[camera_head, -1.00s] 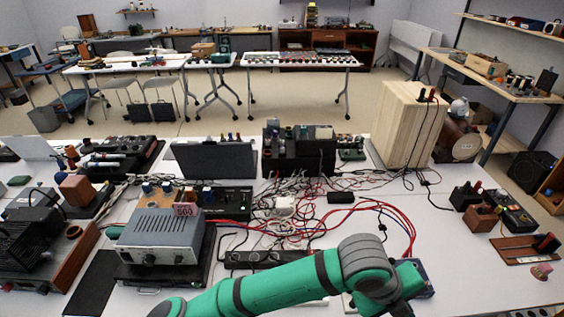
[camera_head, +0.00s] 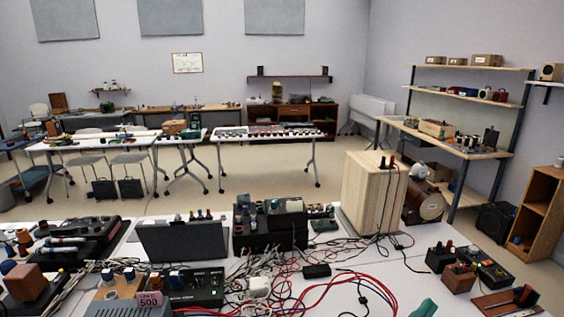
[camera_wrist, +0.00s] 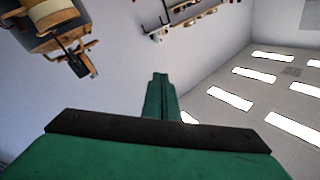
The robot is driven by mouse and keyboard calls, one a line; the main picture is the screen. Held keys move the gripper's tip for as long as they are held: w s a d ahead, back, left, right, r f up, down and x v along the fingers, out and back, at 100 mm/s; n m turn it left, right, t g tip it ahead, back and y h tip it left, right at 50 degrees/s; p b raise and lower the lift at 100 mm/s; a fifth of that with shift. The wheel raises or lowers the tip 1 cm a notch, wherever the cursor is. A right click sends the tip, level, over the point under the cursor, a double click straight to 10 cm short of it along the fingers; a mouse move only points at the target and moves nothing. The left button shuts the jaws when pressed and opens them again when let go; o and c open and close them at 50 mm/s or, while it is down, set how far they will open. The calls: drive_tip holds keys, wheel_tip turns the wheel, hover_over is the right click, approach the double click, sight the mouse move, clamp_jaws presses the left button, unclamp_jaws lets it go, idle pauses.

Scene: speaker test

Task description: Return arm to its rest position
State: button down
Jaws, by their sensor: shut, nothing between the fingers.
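In the wrist view my gripper (camera_wrist: 160,80) is green with a dark band across its base. Its fingers are together and hold nothing. It points at open air, with a pale wall behind it and ceiling lights to the right. It touches nothing in that view. In the head view only a small green piece of my arm (camera_head: 425,308) shows at the bottom edge, right of centre. My gripper itself is out of the head view.
The white table ahead holds a wooden box (camera_head: 375,195), a black case (camera_head: 182,242), tangled red and black cables (camera_head: 310,290) and a grey meter (camera_head: 125,305). Open floor (camera_head: 260,175) lies beyond. A wall shelf (camera_wrist: 185,18) shows in the wrist view.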

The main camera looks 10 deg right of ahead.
drive_tip(key=s+a+f+n+t+y, duration=0.2)
drive_tip(key=a+f+n+t+y, duration=0.3)
drive_tip(key=a+f+n, duration=0.4)
drive_tip(key=s+a+f+n+t+y, duration=0.2)
drive_tip(key=s+a+f+n+y, duration=0.1)
drive_tip(key=a+f+n+y, duration=0.55)
drive_tip(key=s+a+f+g+y, duration=0.1)
drive_tip(key=s+a+f, duration=0.4)
drive_tip(key=s+a, duration=0.3)
drive_tip(key=s+a+f+g+y, duration=0.1)
drive_tip(key=s+a+f, duration=0.3)
drive_tip(key=s, duration=0.9)
drive_tip(key=a+y, duration=0.1)
drive_tip(key=a, duration=0.2)
drive_tip(key=shift+s+a+f, duration=0.35)
